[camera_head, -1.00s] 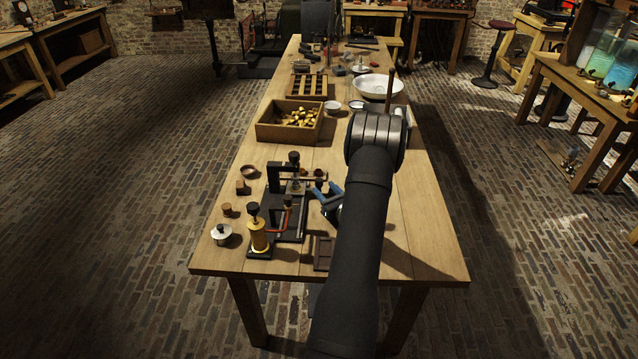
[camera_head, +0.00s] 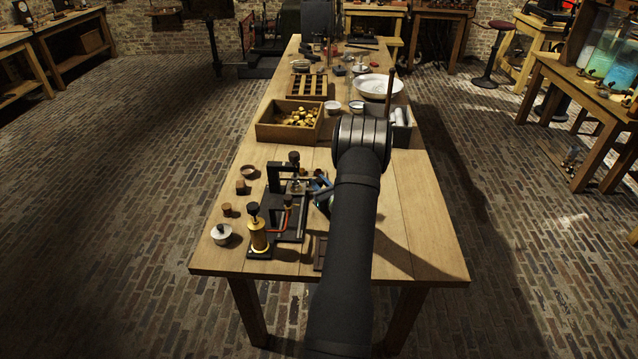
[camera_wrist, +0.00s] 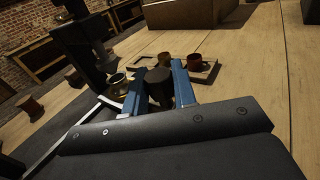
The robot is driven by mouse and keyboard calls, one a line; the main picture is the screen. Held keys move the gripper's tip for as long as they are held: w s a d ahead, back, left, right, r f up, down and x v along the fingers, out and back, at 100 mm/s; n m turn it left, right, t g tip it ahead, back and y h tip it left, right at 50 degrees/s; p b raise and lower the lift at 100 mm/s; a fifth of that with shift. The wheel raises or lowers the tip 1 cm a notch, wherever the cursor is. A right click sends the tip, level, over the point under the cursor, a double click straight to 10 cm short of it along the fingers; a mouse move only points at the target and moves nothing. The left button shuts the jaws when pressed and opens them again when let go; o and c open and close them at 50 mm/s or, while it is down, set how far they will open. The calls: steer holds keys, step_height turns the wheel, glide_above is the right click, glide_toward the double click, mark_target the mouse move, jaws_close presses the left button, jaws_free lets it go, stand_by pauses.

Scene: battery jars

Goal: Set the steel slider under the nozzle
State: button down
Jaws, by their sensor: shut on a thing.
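My gripper (camera_head: 322,185) is beside the right side of the black press (camera_head: 274,178). In the wrist view its blue fingers (camera_wrist: 160,92) are closed on a dark round knob (camera_wrist: 158,80), which I take to be the slider's handle. Beyond the knob lies a flat plate (camera_wrist: 212,74), apparently the steel slider, with a reddish-brown cup (camera_wrist: 200,62) and a brown piece (camera_wrist: 165,60) on or by it. A small metal cup-like part (camera_wrist: 117,82) shows left of the fingers, near the press column. The nozzle is too small to make out, so I cannot tell its alignment with the slider.
A brass pump (camera_head: 258,235) with a red tube stands in front of the press. A wooden box of brass pieces (camera_head: 268,132) sits behind. Small wooden pieces (camera_head: 240,187) and a lidded pot (camera_head: 221,234) lie to the left.

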steer(key=s, duration=0.8)
steer(key=shift+s, duration=0.15)
steer(key=c, duration=1.2)
jaws_free()
steer(key=v, duration=1.7)
steer(key=shift+s+d, duration=0.15)
steer(key=shift+o, duration=0.2)
